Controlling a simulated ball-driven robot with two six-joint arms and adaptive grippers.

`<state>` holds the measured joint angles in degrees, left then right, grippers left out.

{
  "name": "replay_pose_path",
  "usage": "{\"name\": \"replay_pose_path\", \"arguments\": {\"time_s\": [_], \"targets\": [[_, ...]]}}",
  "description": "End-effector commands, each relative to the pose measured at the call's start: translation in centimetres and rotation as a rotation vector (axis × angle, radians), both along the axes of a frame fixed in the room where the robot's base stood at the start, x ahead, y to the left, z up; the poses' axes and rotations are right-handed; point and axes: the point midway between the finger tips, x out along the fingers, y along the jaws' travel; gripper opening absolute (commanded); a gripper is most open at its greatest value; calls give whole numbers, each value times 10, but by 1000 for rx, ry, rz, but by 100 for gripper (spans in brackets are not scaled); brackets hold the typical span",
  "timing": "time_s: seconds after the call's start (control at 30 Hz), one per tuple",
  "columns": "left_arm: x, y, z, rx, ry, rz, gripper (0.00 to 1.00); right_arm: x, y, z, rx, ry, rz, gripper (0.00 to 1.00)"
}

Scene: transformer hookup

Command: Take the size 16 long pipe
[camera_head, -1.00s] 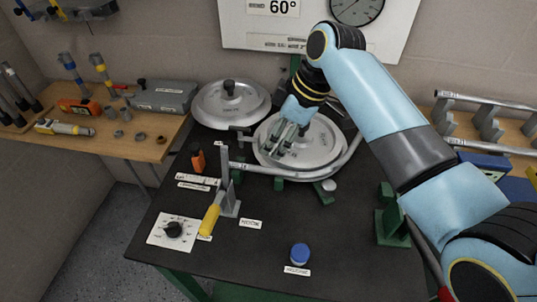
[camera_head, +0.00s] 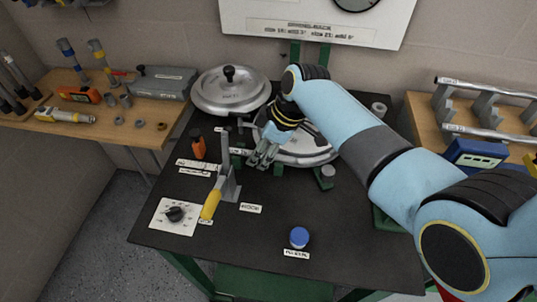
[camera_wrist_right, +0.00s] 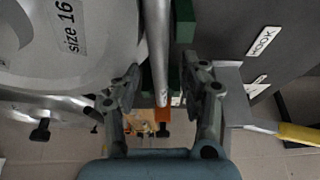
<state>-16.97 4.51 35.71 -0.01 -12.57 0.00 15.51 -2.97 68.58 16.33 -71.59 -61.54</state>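A straight grey pipe (camera_wrist_right: 158,45) runs beside the disc marked size 16 (camera_wrist_right: 85,25) in the right wrist view. Its near end lies between the two fingers of my right gripper (camera_wrist_right: 160,85), with a gap on each side. The gripper is open around the pipe. In the head view my right gripper (camera_head: 261,157) is at the front left edge of the silvery disc (camera_head: 305,150), pointing down, and hides much of the pipe there. No size mark on this pipe is readable. My left gripper is not in view.
A lever with a yellow handle (camera_head: 212,203) stands just left of the gripper. A second lidded disc (camera_head: 230,92) is behind. A blue-capped item (camera_head: 299,237) and a dial plate (camera_head: 174,215) are on the black table. More pipes (camera_head: 485,88) lie on the right-hand rack.

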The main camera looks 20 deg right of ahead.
Motion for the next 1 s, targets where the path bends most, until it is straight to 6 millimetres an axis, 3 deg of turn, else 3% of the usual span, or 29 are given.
{"name": "replay_pose_path", "arguments": {"time_s": [0.03,0.33,0.77,1.0], "targets": [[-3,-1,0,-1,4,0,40,0,0,0,0,0,0,38],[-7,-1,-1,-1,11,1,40,0,0,0,0,0,-1,0],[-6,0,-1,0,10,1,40,0,0,2,1,-1,0,0],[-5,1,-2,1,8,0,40,1,0,26,1,-4,0,0]]}}
